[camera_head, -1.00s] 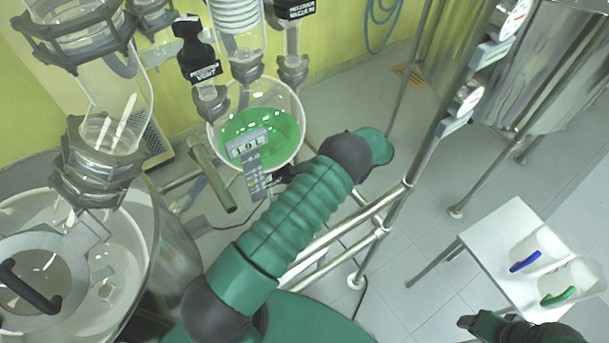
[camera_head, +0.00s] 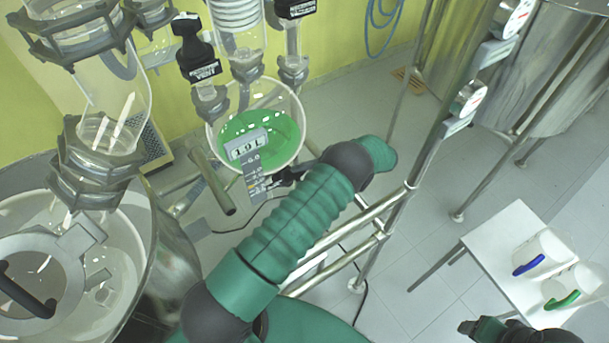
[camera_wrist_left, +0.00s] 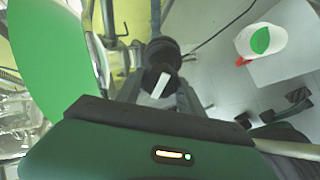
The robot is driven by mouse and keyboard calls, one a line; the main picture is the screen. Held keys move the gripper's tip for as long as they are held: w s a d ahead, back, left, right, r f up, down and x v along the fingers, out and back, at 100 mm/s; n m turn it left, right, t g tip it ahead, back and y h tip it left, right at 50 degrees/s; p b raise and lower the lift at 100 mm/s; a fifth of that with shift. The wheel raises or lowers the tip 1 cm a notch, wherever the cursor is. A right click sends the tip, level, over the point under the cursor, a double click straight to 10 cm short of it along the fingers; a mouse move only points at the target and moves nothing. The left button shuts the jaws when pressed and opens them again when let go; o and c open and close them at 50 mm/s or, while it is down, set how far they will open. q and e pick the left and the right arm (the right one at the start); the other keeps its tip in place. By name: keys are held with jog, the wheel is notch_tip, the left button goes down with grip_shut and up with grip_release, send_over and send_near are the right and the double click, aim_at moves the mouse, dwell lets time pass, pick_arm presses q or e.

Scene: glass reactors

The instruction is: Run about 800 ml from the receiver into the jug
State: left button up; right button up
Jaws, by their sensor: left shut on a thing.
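The receiver (camera_head: 288,107) is a round glass vessel with green liquid in it, at the upper middle of the head view. Its tag reads 1.9 L, above a graduated strip. In the left wrist view its green side (camera_wrist_left: 45,60) fills the upper left. My left gripper (camera_head: 284,179) is just below the receiver, partly hidden by my arm. In the left wrist view it is shut on a small dark part with a pale strip, seemingly the drain valve handle (camera_wrist_left: 160,84).
A white side table (camera_head: 490,255) at the right holds a blue-handled jug (camera_head: 541,250) and a green-handled jug (camera_head: 572,287). Metal frame posts (camera_head: 400,200) stand close to my left arm. A large glass reactor (camera_head: 100,235) is at the left. Grey floor lies open between.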

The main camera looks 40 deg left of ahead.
pick_arm(q)
jog(key=shift+w, duration=0.15)
jog(key=o, duration=1.4)
jog(key=shift+w+a+f, duration=0.15)
jog(key=shift+s, duration=0.2)
